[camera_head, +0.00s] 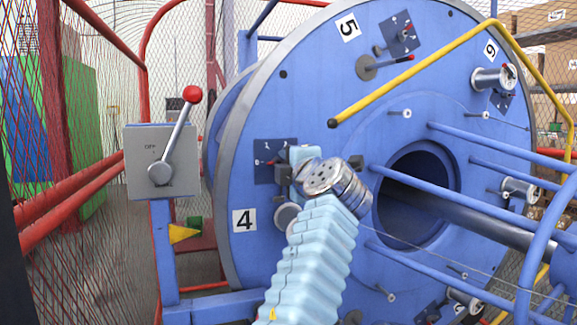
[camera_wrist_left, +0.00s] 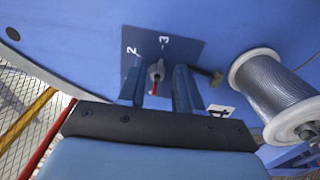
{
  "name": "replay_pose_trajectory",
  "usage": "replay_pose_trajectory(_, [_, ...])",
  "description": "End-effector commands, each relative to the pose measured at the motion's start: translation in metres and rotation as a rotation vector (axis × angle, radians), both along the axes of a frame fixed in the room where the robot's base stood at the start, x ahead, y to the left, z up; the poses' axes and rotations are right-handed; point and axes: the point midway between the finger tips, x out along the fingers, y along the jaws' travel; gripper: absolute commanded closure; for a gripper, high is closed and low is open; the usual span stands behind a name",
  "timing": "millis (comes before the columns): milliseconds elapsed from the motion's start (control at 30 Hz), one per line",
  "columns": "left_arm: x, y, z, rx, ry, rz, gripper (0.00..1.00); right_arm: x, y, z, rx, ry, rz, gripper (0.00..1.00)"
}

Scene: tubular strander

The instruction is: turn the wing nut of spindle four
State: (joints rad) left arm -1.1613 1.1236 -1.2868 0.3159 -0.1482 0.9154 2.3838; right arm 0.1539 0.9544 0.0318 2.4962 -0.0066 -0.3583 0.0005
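The wing nut of spindle four shows in the left wrist view as a small grey knob (camera_wrist_left: 157,73) with a red tip, on a dark blue plate (camera_wrist_left: 185,48) with the figures 2 and 3. Its red tip points down in that view. My left gripper (camera_wrist_left: 159,78) is open, one finger on each side of the knob; whether either finger touches it, I cannot tell. In the head view my left gripper (camera_head: 282,165) is at the plate (camera_head: 263,162) above the number 4 label (camera_head: 244,220); the gripper hides the knob there. My right gripper is not in view.
A spool (camera_wrist_left: 275,85) of wire sits right of my fingers in the wrist view. A yellow bar (camera_head: 430,67) crosses the blue disc (camera_head: 310,90) in the head view. Blue rods (camera_head: 480,137) stick out at right. A grey switch box (camera_head: 160,150) with a red-knobbed lever stands left.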

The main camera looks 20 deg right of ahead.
Motion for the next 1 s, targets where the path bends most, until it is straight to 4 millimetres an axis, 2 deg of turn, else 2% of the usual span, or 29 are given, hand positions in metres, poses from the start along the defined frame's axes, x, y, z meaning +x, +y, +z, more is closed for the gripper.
replay_pose_trajectory(267, [-0.007, -0.001, -0.002, 0.0, -0.002, -0.002, 0.66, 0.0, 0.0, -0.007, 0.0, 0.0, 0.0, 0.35])
replay_pose_trajectory(367, [-0.023, -0.002, -0.005, -0.002, -0.003, -0.004, 0.66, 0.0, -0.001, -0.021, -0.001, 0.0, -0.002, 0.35])
replay_pose_trajectory(500, [-0.057, -0.003, -0.007, -0.002, -0.003, -0.005, 0.66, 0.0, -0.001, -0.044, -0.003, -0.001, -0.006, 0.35])
replay_pose_trajectory(700, [-0.104, -0.004, -0.005, -0.002, -0.001, -0.004, 0.66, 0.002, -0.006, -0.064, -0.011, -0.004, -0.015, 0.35])
replay_pose_trajectory(900, [-0.132, -0.005, -0.002, -0.001, -0.001, -0.002, 0.66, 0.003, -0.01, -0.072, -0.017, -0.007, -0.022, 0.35])
replay_pose_trajectory(1000, [-0.137, -0.004, 0.0, 0.0, 0.0, 0.0, 0.66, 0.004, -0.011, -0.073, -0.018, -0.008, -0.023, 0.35])
